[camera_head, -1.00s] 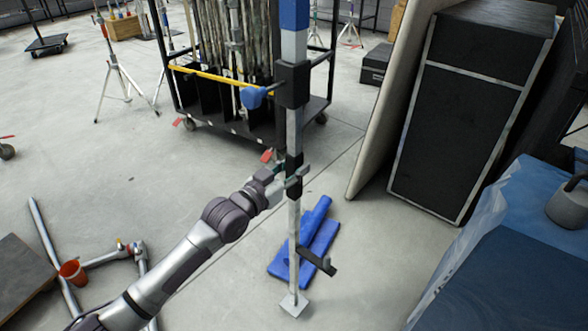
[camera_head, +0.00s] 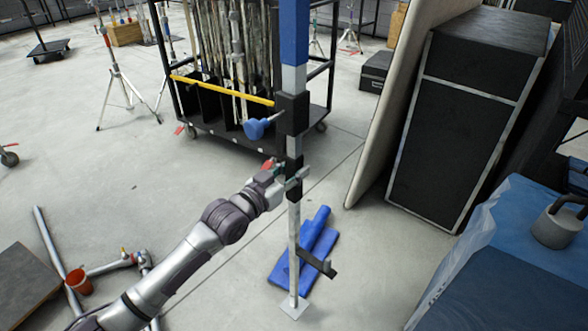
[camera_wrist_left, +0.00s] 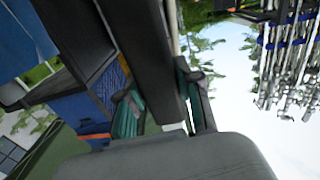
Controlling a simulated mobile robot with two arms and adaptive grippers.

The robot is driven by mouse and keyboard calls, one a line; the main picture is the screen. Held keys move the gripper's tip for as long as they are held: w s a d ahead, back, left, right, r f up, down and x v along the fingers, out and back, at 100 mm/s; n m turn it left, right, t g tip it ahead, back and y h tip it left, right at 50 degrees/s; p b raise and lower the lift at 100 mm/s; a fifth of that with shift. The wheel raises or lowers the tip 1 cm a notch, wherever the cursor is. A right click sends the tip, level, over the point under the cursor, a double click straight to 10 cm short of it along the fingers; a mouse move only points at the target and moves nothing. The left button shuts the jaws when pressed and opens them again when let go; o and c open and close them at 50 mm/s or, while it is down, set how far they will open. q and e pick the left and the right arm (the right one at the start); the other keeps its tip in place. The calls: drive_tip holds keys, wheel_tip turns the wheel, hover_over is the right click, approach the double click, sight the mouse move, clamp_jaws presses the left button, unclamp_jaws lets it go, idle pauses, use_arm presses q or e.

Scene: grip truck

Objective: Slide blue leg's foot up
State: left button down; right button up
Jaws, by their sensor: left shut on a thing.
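The blue leg stands upright in the head view, with a blue upper tube (camera_head: 294,30), a black clamp (camera_head: 292,113) with a blue knob (camera_head: 262,126), and a lower black sleeve (camera_head: 294,168). My left gripper (camera_head: 292,186) is shut on the leg's foot section at the lower black sleeve. In the left wrist view, its fingers (camera_wrist_left: 165,108) flank a dark bar. My right gripper is out of view.
Blue pieces (camera_head: 306,250) lie on the floor behind the foot. A wheeled rack (camera_head: 225,127) of poles stands behind the leg. Black cases (camera_head: 458,125) and a leaning panel are at right.

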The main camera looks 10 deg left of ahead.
use_arm(q)
drive_tip(key=shift+r, duration=0.65)
drive_tip(key=c, duration=0.9)
unclamp_jaws()
drive_tip(key=shift+c, duration=0.2)
drive_tip(key=shift+o, duration=0.9)
drive_tip(key=shift+f, duration=0.3)
drive_tip(key=v, duration=1.2)
drive_tip(key=shift+f, duration=0.1)
